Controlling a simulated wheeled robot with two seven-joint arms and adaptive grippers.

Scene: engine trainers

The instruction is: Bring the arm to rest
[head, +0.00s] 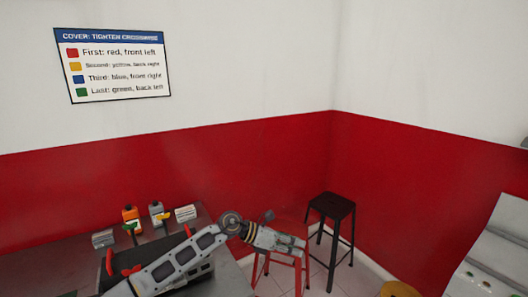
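My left arm reaches in from the bottom left, in front of a grey bench (227,279). It bends at a round joint and then points right. My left gripper (290,243) seems to be at its far end, in front of a red stool. It is small and seen at an angle, so I cannot tell whether its fingers are open or shut. I see nothing clearly held in it. My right gripper is not in view.
Orange (130,214) and grey (156,209) tool-like items stand at the bench's back. A red stool (287,270) and a black stool (334,207) stand right of it. A sloped grey panel (503,240) is at far right. A sign (113,65) hangs above.

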